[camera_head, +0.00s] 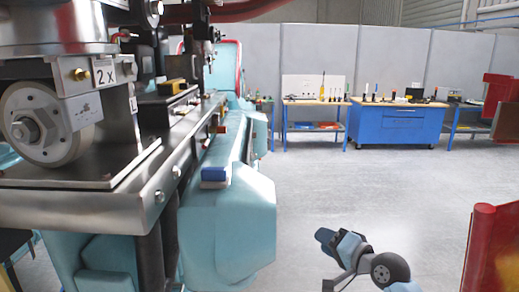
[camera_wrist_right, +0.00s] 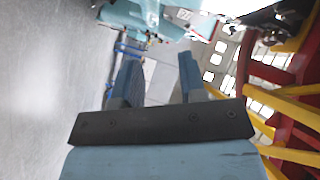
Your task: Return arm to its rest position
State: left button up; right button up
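My right gripper (camera_head: 340,258) is low at the bottom of the head view, above the grey floor. My left arm and gripper do not show in either view.
A red part (camera_head: 490,245) stands at the lower right. Yellow and red bars (camera_wrist_right: 285,110) are close right in the wrist view. A blue workbench (camera_head: 395,125) is far back across open floor.

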jog(key=s+d+f+n+h, duration=0.15)
jog(key=s+f, duration=0.45)
jog(key=f, duration=0.6)
jog(key=s+d+f+n+g+h, duration=0.1)
jog(key=s+f+n+h, duration=0.1)
jog(key=s+f, duration=0.7)
jog(key=s+d+f+n+g+h, duration=0.1)
jog(key=s+f+n, duration=0.4)
jog(key=s+f, duration=0.5)
jog(key=s+h, duration=0.1)
jog(key=s, duration=0.6)
jog(key=shift+s+f+h, duration=0.25)
jog(key=shift+s+h, duration=0.1)
jog(key=shift+s, duration=0.05)
